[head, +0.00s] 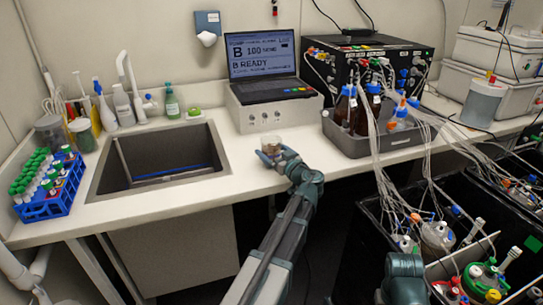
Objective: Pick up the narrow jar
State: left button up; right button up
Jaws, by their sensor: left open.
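A small clear jar (272,143) stands on the white counter in front of the laptop unit; it looks like the narrow jar, though its lower part is hidden. My left gripper (271,156) is open at the near side of this jar, low over the counter. I cannot tell whether its fingers are around the jar or just short of it. My right gripper is out of view; only part of my right arm shows at the bottom right.
A sink (160,160) lies to the left, with a blue tube rack (50,205) and lidded jars beyond it. A grey tray (375,146) of brown bottles with many tubes stands to the right.

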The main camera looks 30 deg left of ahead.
aim_at(272, 139)
pick_arm(q)
jog(key=shift+w+a, duration=0.15)
jog(key=shift+a, duration=0.15)
jog(key=c, duration=1.2)
jog(key=shift+c, duration=0.2)
jog(key=shift+r+p, duration=0.7)
jog(key=shift+p, duration=0.05)
notch_tip(272, 139, up, 3)
jog(key=p, duration=0.3)
jog(key=shift+d, duration=0.1)
jog(key=w+d+f+v, duration=0.1)
jog(key=v, duration=1.5)
jog(key=shift+w+r, duration=0.3)
jog(key=shift+r, duration=0.05)
jog(key=shift+a, duration=0.25)
